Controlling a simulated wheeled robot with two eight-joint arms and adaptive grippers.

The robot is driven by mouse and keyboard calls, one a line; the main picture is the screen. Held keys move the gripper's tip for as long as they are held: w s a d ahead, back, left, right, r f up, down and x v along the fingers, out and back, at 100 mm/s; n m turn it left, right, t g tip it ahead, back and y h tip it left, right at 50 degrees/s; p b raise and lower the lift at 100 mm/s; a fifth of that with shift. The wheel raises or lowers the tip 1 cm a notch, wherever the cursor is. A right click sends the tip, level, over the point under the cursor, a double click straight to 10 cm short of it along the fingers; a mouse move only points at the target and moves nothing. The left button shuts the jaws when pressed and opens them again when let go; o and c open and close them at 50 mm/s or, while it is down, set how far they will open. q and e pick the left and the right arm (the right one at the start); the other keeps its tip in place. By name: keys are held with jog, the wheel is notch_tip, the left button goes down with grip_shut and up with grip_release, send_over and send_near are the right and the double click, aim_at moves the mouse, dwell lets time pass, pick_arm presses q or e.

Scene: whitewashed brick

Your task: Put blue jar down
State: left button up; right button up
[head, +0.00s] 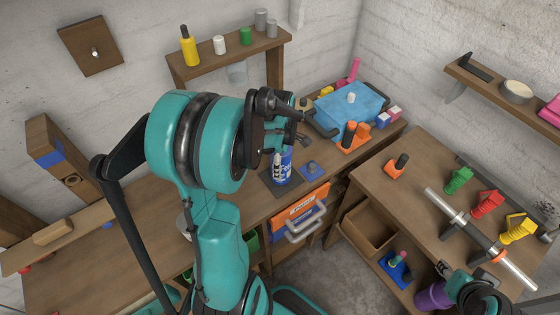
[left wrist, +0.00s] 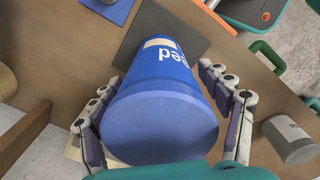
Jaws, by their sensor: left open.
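The blue jar (head: 283,168) has white lettering and stands upright on a dark square mat (head: 268,185) on the wooden workbench. In the left wrist view the jar (left wrist: 160,110) fills the middle, its blue top towards the camera and its base over the dark mat (left wrist: 185,38). My left gripper (head: 285,138) is above and around the jar. Its fingers (left wrist: 165,105) are spread on both sides of the jar, open. The left arm hides part of the bench in the head view. My right gripper (head: 446,268) is at the lower right; its fingers are too small to read.
A blue pad with a knob (head: 311,169) lies just right of the mat. A blue toolbox (head: 352,108) and an orange holder (head: 354,138) stand further right. A grey can (left wrist: 289,140) is near the jar in the wrist view. A wall shelf (head: 230,62) is behind.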

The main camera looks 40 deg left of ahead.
pick_arm(q)
notch_tip(320, 180, up, 12)
jog(key=p, duration=0.3)
jog(key=shift+d+r, duration=0.15)
jog(key=shift+r, duration=0.05)
jog(key=s+d+r+m+t, duration=0.1)
jog(key=s+d+m+t, duration=0.2)
jog(key=d+m, duration=0.6)
jog(key=s+d+r+m+t, duration=0.1)
jog(key=s+d+m+t, duration=0.2)
jog(key=d+m, duration=0.5)
jog(key=shift+s+d+r+m+t, duration=0.35)
jog(key=shift+m+t, duration=0.25)
jog(key=shift+m, duration=2.8)
jog(key=shift+w, duration=0.1)
